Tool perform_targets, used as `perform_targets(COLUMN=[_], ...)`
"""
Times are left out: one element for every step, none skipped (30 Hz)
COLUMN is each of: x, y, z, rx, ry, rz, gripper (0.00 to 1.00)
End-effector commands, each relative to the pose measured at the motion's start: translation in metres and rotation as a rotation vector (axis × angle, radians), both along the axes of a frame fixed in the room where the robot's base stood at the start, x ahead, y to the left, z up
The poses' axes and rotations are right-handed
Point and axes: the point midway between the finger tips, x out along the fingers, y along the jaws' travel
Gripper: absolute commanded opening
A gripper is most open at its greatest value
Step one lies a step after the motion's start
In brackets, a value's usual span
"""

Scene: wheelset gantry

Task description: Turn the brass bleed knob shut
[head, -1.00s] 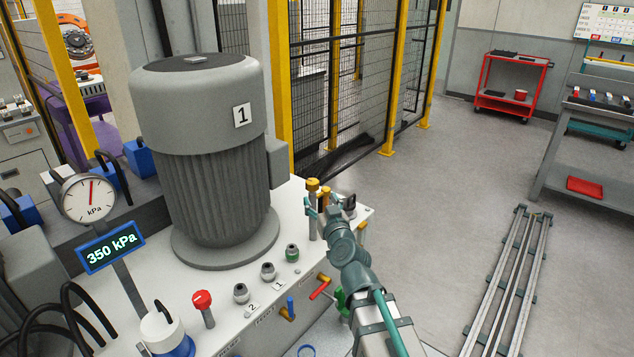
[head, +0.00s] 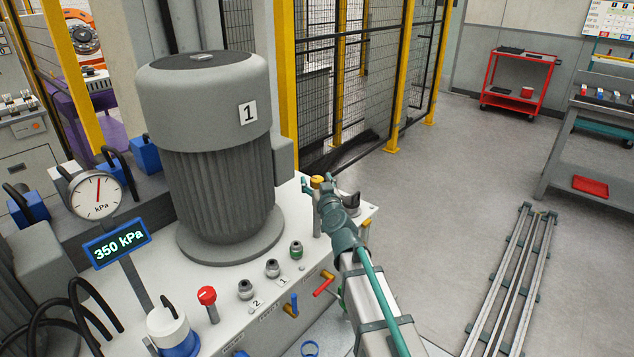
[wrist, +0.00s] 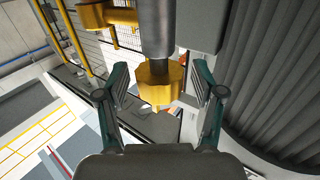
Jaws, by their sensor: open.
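The brass bleed knob (head: 317,181) tops a slim grey post at the far right corner of the white pump bench. In the wrist view the lobed knob (wrist: 158,88) sits between my fingers, with its grey stem running up the picture. My gripper (wrist: 161,84) is open, one finger on each side of the knob, with visible gaps. In the head view my gripper (head: 322,190) is at the post, and my wrist partly hides the post. A display (head: 120,243) reads 350 kPa, and a dial gauge (head: 97,195) stands above it.
A large grey motor marked 1 (head: 210,150) stands left of the post. A dark knob (head: 351,201) sits close on its right. A red knob (head: 207,296), small fittings and coloured levers line the bench front. Another brass part (wrist: 105,15) shows in the wrist view.

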Motion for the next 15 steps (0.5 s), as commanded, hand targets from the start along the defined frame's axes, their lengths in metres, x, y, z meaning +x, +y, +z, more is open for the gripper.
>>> perform_targets(x=[-0.0001,-0.0001,-0.0001,-0.0001,-0.0002,-0.0002,-0.0002,-0.0002,-0.0002,-0.0002,-0.0002,-0.0002,-0.0002,-0.0002,-0.0002], y=[0.0000,0.0000,0.0000,-0.0001,-0.0002,-0.0002,-0.0002,-0.0002,-0.0002,-0.0002,-0.0002,-0.0002,-0.0002,-0.0002,-0.0002], z=[0.0000,0.0000,0.0000,0.0000,0.0000,0.0000,0.0000,0.0000,0.0000,0.0000,0.0000,0.0000,-0.0001,-0.0002,-0.0004], rx=[0.000,0.000,0.000,0.000,0.000,0.000,0.000,0.000,0.000,0.000,0.000,0.000,0.000,0.000,0.000], ry=[0.000,0.000,0.000,0.000,0.000,0.000,0.000,0.000,0.000,0.000,0.000,0.000,0.000,0.000,0.000], rz=[0.000,0.000,0.000,0.000,0.000,0.000,0.000,0.000,0.000,0.000,0.000,0.000,0.000,0.000,0.001], gripper=[0.68,0.63,0.56,0.51,0.46,0.40,0.35,0.30,0.23,0.18,0.13,0.07,0.07,0.07,0.07])
